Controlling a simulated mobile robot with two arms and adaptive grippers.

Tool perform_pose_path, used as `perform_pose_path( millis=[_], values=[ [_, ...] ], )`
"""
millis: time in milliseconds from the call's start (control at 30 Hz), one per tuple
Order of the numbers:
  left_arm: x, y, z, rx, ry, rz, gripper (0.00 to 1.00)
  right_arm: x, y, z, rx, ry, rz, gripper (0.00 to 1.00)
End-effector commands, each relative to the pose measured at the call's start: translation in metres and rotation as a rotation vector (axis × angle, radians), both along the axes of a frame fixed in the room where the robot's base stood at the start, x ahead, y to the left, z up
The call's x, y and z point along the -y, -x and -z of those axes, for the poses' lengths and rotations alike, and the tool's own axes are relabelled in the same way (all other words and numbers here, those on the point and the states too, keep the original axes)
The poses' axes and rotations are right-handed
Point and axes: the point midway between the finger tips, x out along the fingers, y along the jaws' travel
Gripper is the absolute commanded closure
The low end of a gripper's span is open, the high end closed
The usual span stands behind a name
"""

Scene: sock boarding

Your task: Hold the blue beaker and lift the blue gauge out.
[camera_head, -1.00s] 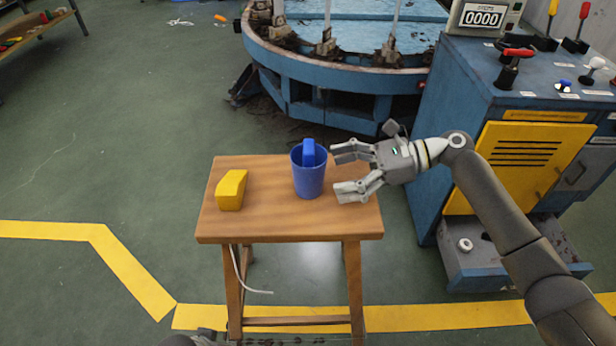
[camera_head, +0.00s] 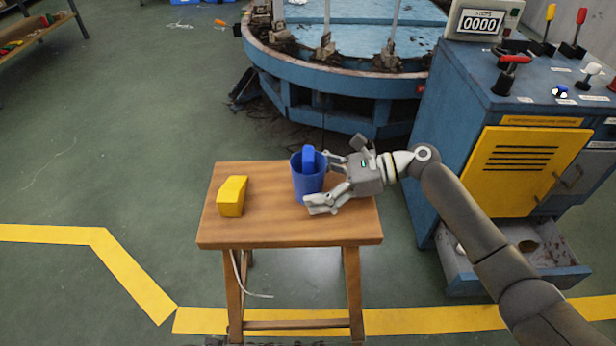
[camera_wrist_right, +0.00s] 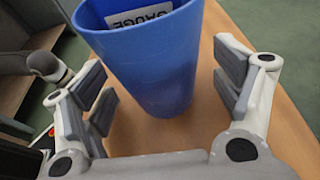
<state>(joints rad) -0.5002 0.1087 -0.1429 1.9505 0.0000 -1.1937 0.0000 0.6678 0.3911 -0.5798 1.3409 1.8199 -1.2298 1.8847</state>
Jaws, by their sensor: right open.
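The blue beaker (camera_head: 308,183) stands upright on the small wooden table (camera_head: 260,228). The blue gauge (camera_head: 308,158) stands inside it, its top showing above the rim; in the right wrist view its white label reading GAUGE (camera_wrist_right: 146,14) shows inside the beaker (camera_wrist_right: 155,65). My right gripper (camera_head: 316,178) is open, with its fingers on either side of the beaker's right part. In the right wrist view the beaker is between and just beyond the open fingers (camera_wrist_right: 165,92), with gaps on both sides. My left gripper is not in view.
A yellow block (camera_head: 232,196) lies on the table to the left of the beaker. A blue cabinet (camera_head: 440,150) with an open drawer (camera_head: 515,272) stands at the right. A round blue machine (camera_head: 340,95) stands behind the table. The table's front is clear.

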Motion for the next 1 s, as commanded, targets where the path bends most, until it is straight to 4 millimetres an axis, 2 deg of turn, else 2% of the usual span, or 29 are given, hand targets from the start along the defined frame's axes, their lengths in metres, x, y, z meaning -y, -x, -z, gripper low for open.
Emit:
perform_pose_path(
  millis=[367, 667, 967, 1000],
  values=[
    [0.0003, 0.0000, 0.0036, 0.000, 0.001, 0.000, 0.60, -0.0016, 0.0000, 0.0011, 0.000, 0.000, 0.000, 0.17],
    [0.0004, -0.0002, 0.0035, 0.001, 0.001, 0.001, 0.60, -0.0015, -0.0001, 0.0010, -0.001, 0.000, 0.001, 0.55],
    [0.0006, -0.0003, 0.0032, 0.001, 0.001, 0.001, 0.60, -0.0013, -0.0001, 0.0008, 0.000, 0.000, 0.001, 0.56],
    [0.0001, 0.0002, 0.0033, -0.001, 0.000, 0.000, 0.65, -0.0013, -0.0001, 0.0008, -0.001, 0.000, 0.001, 0.56]
  ],
)
